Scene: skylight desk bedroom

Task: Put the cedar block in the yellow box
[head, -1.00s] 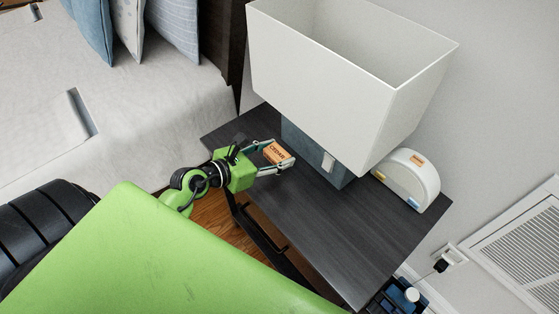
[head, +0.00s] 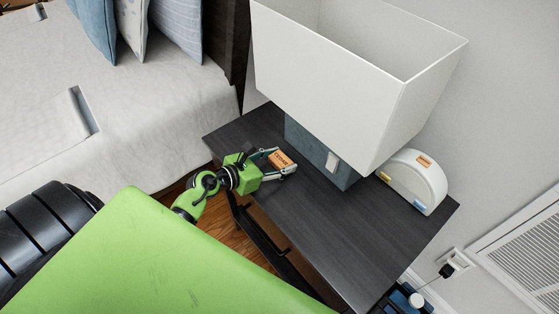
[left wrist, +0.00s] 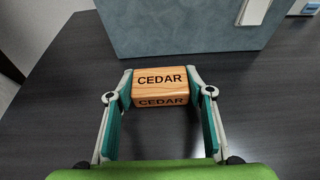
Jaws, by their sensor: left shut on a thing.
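The cedar block (head: 281,160) is a small wooden block above or on the dark nightstand top. In the left wrist view the cedar block (left wrist: 160,87) shows the word CEDAR on two faces. My left gripper (head: 282,162) is shut on it, with one finger against each end; in the left wrist view the gripper (left wrist: 160,90) holds it between its fingertips. I cannot tell whether the block touches the nightstand. No yellow box is in view. My right gripper is not in view.
The dark nightstand (head: 365,235) carries a lamp with a blue-grey base (head: 309,151) and large white shade (head: 345,80), close behind the block. A white half-round object (head: 415,182) stands at the right. A bed (head: 130,120) is at the left. The nightstand's front right is bare.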

